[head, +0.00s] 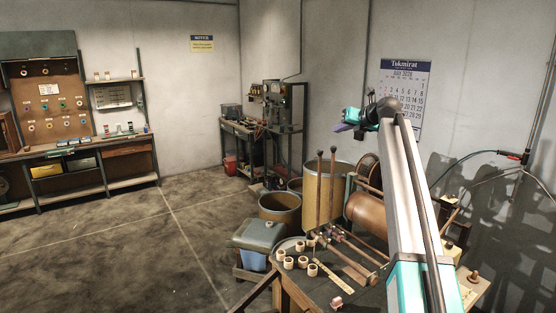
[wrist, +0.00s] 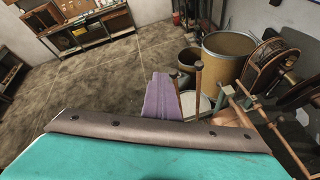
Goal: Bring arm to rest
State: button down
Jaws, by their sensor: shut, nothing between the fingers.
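My arm rises at the right of the head view, and my gripper (head: 345,120) is at its far end, high in front of the wall calendar. The gripper is teal with purple fingers and looks small there. In the wrist view the purple fingers of my gripper (wrist: 164,97) show beyond a teal and grey edge of my own wrist. The fingers are together and hold nothing. They are in open air, apart from the bench and drums below.
A workbench (head: 283,277) with small spools, rods and a copper-coloured roller (head: 367,214) stands below my arm. Large drums (head: 326,192) stand behind it. A calendar (head: 405,92) hangs on the wall. The floor (head: 130,240) at left is clear, with shelving beyond.

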jog(key=s+a+f+n+g+h, duration=0.15)
jog(key=s+f+n, duration=0.5)
jog(key=f, duration=0.85)
jog(key=s+a+f+n+g, duration=0.3)
jog(key=s+f+n, duration=0.35)
jog(key=f, duration=0.75)
jog(key=s+a+f+n+g+h, duration=0.15)
jog(key=s+f+n, duration=0.45)
jog(key=f, duration=0.9)
jog(key=s+f+n+g+h, duration=0.1)
jog(key=s+f+n+g, duration=0.1)
jog(key=s+f+n, duration=0.6)
jog(key=s+f+n+g+h, duration=0.1)
jog(key=s+f+n, duration=0.2)
jog(key=s+f, duration=0.7)
jog(key=s+f+n+g+h, duration=0.15)
jog(key=s+f+n, duration=0.3)
jog(key=s, duration=0.85)
jog(key=s+f+g+b, duration=0.3)
jog(key=s+f+b, duration=0.3)
jog(key=s+f, duration=0.6)
jog(key=s+f+g+b, duration=0.3)
jog(key=s+f+b, duration=0.4)
jog(key=s+f, duration=0.6)
jog(key=shift+s+a+f+n+y, duration=0.25)
jog(key=shift+f+n+y, duration=0.1)
jog(key=shift+f, duration=2.4)
jog(key=shift+g, duration=0.25)
